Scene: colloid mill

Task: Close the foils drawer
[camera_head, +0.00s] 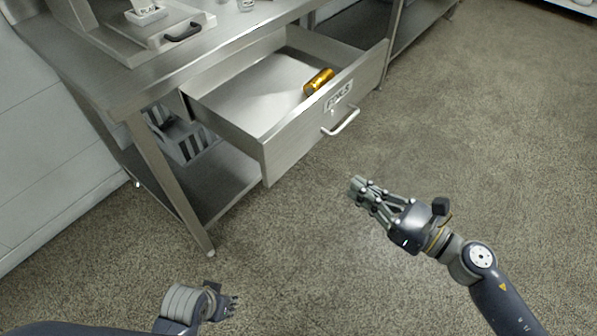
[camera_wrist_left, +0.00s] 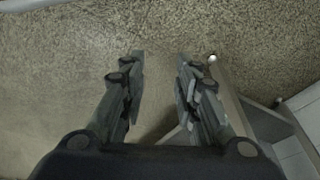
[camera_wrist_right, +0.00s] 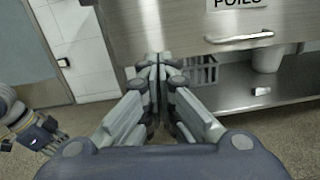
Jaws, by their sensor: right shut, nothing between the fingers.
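The foils drawer (camera_head: 215,105) is pulled out from under the steel counter in the head view, with a gold foil roll (camera_head: 318,81) lying inside. Its front carries a FOILS label (camera_head: 338,96) and a bar handle (camera_head: 341,122). The right wrist view shows the drawer front (camera_wrist_right: 160,22) and handle (camera_wrist_right: 239,37) ahead, above and to the right of the fingers. My right gripper (camera_head: 354,187) is shut and empty, in front of the drawer and apart from the handle. My left gripper (camera_wrist_left: 160,65) is open and empty, low at the bottom of the head view (camera_head: 234,305).
The counter top (camera_head: 110,85) holds a tray with a dark handle (camera_head: 183,32). A grey basket (camera_head: 188,142) stands on the lower shelf (camera_head: 225,185). A counter leg (camera_head: 175,195) stands left of the drawer. The floor (camera_head: 480,130) in front is clear.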

